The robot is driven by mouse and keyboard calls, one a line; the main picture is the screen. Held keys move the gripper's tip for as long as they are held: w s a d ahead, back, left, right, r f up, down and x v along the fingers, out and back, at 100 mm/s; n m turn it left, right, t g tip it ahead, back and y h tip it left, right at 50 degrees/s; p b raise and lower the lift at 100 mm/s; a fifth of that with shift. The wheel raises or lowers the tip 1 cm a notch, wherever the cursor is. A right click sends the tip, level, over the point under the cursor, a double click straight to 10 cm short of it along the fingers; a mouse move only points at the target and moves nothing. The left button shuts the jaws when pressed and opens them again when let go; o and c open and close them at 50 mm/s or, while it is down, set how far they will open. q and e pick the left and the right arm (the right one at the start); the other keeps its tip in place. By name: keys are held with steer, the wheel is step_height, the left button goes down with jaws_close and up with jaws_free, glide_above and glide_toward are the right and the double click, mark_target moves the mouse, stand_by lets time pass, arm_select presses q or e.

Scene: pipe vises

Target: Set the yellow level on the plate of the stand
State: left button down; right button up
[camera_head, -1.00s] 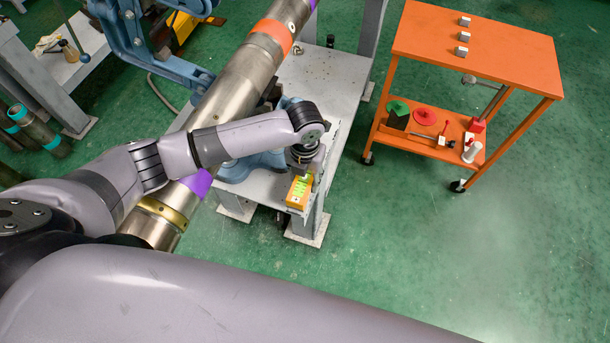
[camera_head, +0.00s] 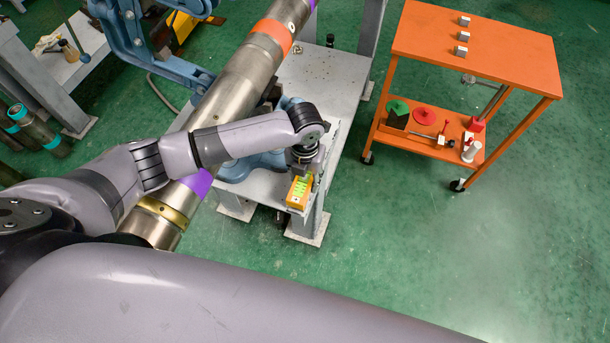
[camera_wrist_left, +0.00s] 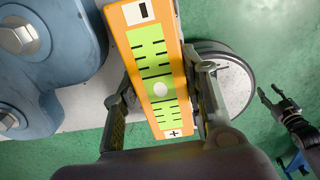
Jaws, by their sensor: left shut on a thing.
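The yellow level (camera_head: 299,192), orange-yellow with a bright green scale face, is at the near right corner of the stand's pale plate (camera_head: 322,80). My left gripper (camera_head: 303,168) is shut on it from above. In the left wrist view the level (camera_wrist_left: 149,45) lies lengthwise between the two dark fingers of the left gripper (camera_wrist_left: 160,75). Part of the plate (camera_wrist_left: 78,110) shows to its left. Whether the level touches the plate cannot be told. My right gripper (camera_wrist_left: 274,97) shows at the right of the wrist view, empty with its fingers apart.
A large steel pipe (camera_head: 245,85) crosses above the stand, beside my left arm. Blue vise parts (camera_wrist_left: 45,55) are close left of the level. An orange cart (camera_head: 490,50) with small parts stands right, with clear green floor between.

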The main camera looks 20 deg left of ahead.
arm_select(q)
steer(key=shift+f, duration=0.15)
steer(key=c, duration=0.9)
jaws_free()
steer(key=shift+f, duration=0.1)
steer(key=shift+r+p, duration=3.55)
steer(key=shift+r, duration=0.05)
